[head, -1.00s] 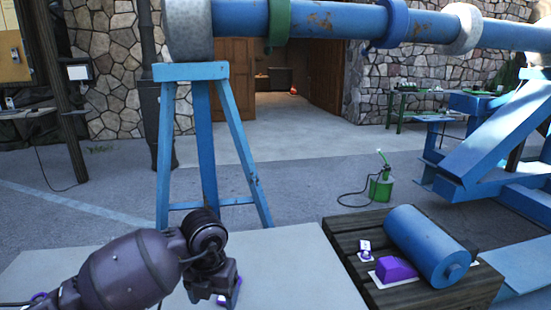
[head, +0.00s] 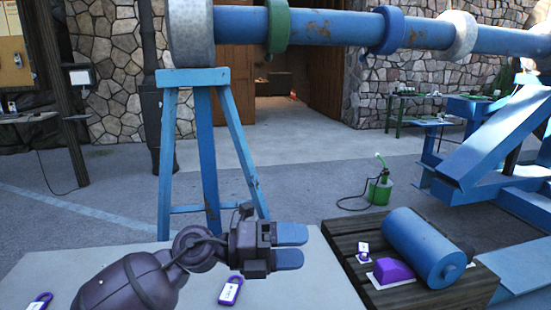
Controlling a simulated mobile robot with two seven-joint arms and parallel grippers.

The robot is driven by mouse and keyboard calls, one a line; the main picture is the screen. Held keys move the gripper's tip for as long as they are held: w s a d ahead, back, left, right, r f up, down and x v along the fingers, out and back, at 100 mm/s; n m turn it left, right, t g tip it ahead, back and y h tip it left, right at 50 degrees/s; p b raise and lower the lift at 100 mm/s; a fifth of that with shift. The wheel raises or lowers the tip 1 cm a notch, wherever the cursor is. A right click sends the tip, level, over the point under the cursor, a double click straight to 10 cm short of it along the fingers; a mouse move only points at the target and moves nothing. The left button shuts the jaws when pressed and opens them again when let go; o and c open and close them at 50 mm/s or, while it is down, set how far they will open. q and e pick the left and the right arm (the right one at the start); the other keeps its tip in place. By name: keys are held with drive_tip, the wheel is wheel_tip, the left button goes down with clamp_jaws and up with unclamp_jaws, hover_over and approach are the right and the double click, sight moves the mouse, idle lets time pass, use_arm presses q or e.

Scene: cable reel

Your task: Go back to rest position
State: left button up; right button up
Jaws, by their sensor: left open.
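My left gripper (head: 290,246) reaches in from the lower left over the pale table (head: 310,285). Its two blue fingers point right, with a gap between them, and nothing shows in it. A purple and white tag-like item (head: 230,291) lies on the table below the wrist, apart from the fingers. Another purple item (head: 40,303) lies at the table's lower left, partly cut off by the frame. My right gripper is not in the head view.
A wooden crate (head: 365,246) at the lower right bears a blue cylinder (head: 424,246), a purple block (head: 394,271) and a small purple-white item (head: 363,252). A blue trestle (head: 205,150) stands behind the table under a long blue pipe (head: 330,25). A green can (head: 380,191) stands on the floor.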

use_arm(q)
drive_tip(key=w+a+n+t+p, duration=0.1)
drive_tip(key=w+a+n+t, duration=0.2)
drive_tip(key=a+n+t, duration=0.85)
drive_tip(key=s+a+f+n+t+y+p, duration=0.1)
drive_tip(key=a+f+n+t+y, duration=0.2)
drive_tip(key=f+n+y, duration=0.4)
drive_tip(key=s+a+f+n+t+y, duration=0.1)
drive_tip(key=a+f+n+t+y, duration=0.25)
drive_tip(key=n, duration=0.65)
drive_tip(key=s+a+f+n+g+y+p, duration=0.1)
drive_tip(key=s+a+f+n+g+y, duration=0.2)
drive_tip(key=s+f, duration=0.7)
drive_tip(key=s+a+f+n+g+y+p, duration=0.2)
drive_tip(key=s+a+f, duration=0.7)
drive_tip(key=s, duration=0.9)
drive_tip(key=f+n+g+y, duration=0.1)
drive_tip(key=n+g+y, duration=0.1)
drive_tip(key=n+g, duration=0.1)
drive_tip(key=shift+f+n, duration=0.4)
drive_tip(key=shift+n, duration=0.45)
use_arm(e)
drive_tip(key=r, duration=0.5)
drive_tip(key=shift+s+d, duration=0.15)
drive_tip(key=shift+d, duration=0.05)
use_arm(q)
drive_tip(key=shift+s+a+y, duration=0.1)
drive_tip(key=shift+y, duration=0.15)
